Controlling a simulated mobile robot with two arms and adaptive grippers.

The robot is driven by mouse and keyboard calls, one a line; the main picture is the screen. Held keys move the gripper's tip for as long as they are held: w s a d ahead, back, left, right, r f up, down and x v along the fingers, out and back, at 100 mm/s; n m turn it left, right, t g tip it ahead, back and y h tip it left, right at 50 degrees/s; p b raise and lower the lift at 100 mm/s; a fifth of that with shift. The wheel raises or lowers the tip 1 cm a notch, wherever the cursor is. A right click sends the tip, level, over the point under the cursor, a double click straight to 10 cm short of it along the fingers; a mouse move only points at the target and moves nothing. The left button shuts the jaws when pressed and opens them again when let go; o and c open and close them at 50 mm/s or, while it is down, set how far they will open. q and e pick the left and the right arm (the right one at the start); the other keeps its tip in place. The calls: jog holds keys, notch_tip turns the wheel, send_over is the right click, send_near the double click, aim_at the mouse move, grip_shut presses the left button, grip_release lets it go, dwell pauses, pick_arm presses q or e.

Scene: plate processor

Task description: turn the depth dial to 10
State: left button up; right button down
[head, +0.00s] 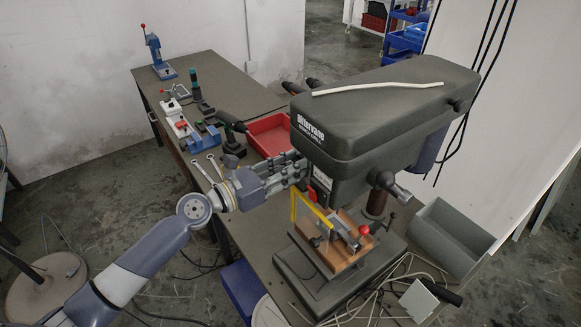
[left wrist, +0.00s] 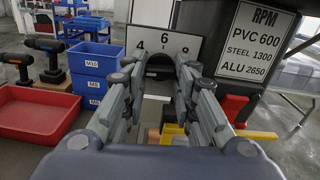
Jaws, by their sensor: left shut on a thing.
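The drill press (head: 385,115) has a dark grey head. My left gripper (head: 303,168) reaches in from the left to the side of this head and hides the depth dial in the head view. In the left wrist view, a white scale plate (left wrist: 200,45) shows the numbers 4, 6 and 8. A dark round knob, the depth dial (left wrist: 160,62), sits in front of it between the fingertips of my left gripper (left wrist: 161,72). The gripper is shut on the dial. The fingers hide much of it, and I cannot tell its setting. My right gripper is not in view.
Below the press head are a yellow-framed clear guard (head: 309,215) and a wooden board (head: 345,255). A red tray (head: 270,134) and tools lie on the bench behind. A grey bin (head: 455,235) stands at right. An RPM sign (left wrist: 257,45) is beside the scale plate.

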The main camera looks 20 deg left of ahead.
pick_arm(q)
jog(key=shift+r+n+b, duration=0.15)
jog(key=shift+n+b, duration=3.35)
jog(key=shift+n, duration=4.85)
jog(key=shift+r+n+b, duration=0.15)
jog(key=shift+n+b, duration=3.3)
jog(key=shift+n, duration=4.9)
